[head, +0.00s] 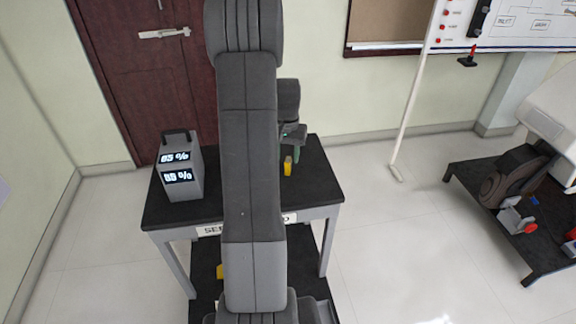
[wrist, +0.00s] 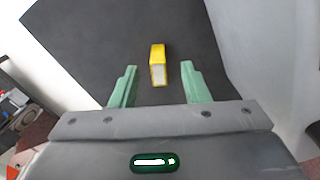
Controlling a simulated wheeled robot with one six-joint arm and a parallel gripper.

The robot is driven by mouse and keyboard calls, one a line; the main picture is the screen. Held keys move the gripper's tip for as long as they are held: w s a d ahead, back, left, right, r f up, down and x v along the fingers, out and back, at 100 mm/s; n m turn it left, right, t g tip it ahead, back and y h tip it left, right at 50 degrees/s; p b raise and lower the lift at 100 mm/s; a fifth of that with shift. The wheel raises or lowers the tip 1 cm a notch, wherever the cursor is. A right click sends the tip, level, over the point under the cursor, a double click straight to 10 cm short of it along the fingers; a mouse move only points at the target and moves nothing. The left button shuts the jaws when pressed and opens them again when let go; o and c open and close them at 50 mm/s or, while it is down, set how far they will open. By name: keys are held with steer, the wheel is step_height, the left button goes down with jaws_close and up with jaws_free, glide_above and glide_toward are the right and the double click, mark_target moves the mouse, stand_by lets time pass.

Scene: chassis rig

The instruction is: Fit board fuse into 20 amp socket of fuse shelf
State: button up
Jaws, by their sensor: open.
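A small yellow block with a pale end face, which looks like the board fuse (wrist: 157,62), stands on the black table top. In the wrist view it sits between and just beyond the tips of my green-fingered gripper (wrist: 159,82). The jaws are open and there is a gap on both sides of the fuse. In the head view the fuse (head: 288,166) is right of my arm, just below my gripper (head: 293,140). I cannot make out the fuse shelf or its 20 amp socket in either view.
A grey box with percent displays (head: 181,175) stands on the left of the black-topped table (head: 320,185). My arm hides the table's middle. A low dark platform (head: 520,230) with equipment is at the right. Clear floor (head: 400,230) lies between them.

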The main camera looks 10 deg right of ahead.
mark_target(288, 160)
steer(key=shift+d+f+p, duration=0.1)
steer(key=shift+f+p, duration=0.45)
steer(key=shift+f, duration=1.85)
jaws_close()
